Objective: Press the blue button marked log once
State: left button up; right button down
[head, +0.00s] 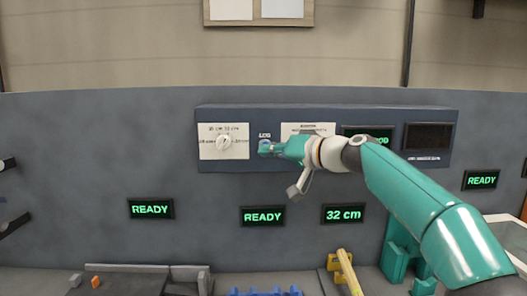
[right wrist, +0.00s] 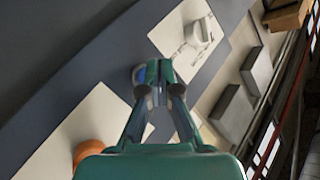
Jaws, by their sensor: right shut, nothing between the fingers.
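The blue log button (head: 264,142) sits under the small "LOG" label on the dark panel (head: 330,114). In the head view my right gripper (head: 268,149) is at the button, its fingertips partly covering it. The right wrist view shows the blue button (right wrist: 140,75) just left of the shut fingertips (right wrist: 158,71), partly hidden behind them. The fingers are shut with nothing between them. I cannot tell whether the fingertips touch the button. My left gripper is not in view.
An orange round knob (right wrist: 92,150) shows in the right wrist view. Below the panel are two "READY" displays (head: 151,209) (head: 263,216) and a "32 cm" display (head: 343,214). A yellow part (head: 348,271) stands below.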

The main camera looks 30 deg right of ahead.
jog(key=shift+s+a, duration=0.1)
jog(key=shift+s, duration=0.05)
jog(key=shift+s+a+b, duration=0.45)
jog(key=shift+s, duration=0.25)
jog(key=shift+s+a+b, duration=0.4)
jog(key=shift+s+a, duration=0.05)
jog(key=shift+s, duration=0.3)
jog(key=shift+s+a+b, duration=0.45)
jog(key=shift+s, duration=0.25)
